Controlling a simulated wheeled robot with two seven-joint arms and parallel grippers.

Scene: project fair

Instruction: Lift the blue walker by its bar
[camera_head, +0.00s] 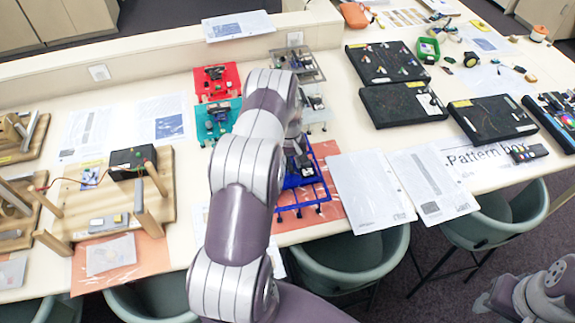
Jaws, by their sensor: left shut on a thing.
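The blue walker (312,193) is a small blue frame with a dark part inside. It stands at the front edge of the table, partly on an orange sheet. My left arm reaches over the table, and its wrist bends down so that my left gripper (298,152) is at the back of the blue walker. The gripper is shut on the walker, but its fingertips and the bar between them are mostly hidden by my arm. Part of my right arm shows at the bottom right, off the table. A blurred dark grey end (487,301) there may be its gripper; its jaws cannot be made out.
A red walker (216,82), a teal walker (217,120) and a grey one (298,62) stand behind. Wooden models (155,195) are left; black boxes (403,104) and white sheets (370,190) are right. Green chairs (350,262) line the front edge.

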